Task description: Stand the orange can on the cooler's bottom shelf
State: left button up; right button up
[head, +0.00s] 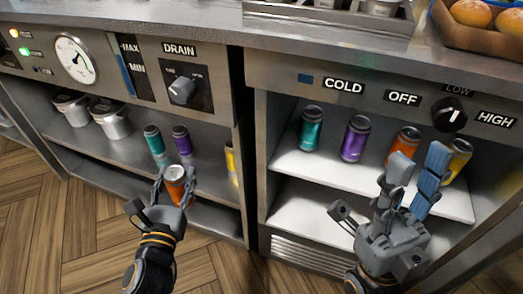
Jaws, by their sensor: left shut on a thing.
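My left gripper (174,187) is shut on an orange can (175,175), in front of the left cabinet's shelf beside a teal can and a purple can. Its fingers hide the can's sides and lower part. The cooler (257,150) is the open bay on the right. Its white bottom shelf (300,212) looks empty where it shows, with its right part hidden by my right arm. My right gripper (390,190) is open and empty in front of the cooler. Another orange can (405,143) stands on the cooler's upper shelf, partly covered by the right gripper's fingers.
The cooler's upper shelf (310,160) also bears a teal can (311,128), a purple can (356,138) and a yellow can (458,158). A divider (246,150) separates cooler and left cabinet. That cabinet holds two pots (110,121), teal (154,140), purple (181,141) and yellow (231,165) cans.

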aim_at(369, 215)
jog(key=k+j+z, duration=0.15)
jog(key=j, duration=0.2)
jog(key=k+j+z, duration=0.15)
jog(key=j, duration=0.15)
jog(key=k+j+z, duration=0.1)
jog(key=j, duration=0.25)
jog(key=i+l+z, duration=0.15)
jog(key=z, duration=0.3)
jog(key=i+l+z, duration=0.1)
jog(key=z, duration=0.4)
jog(key=i+z, duration=0.2)
jog(key=z, duration=0.25)
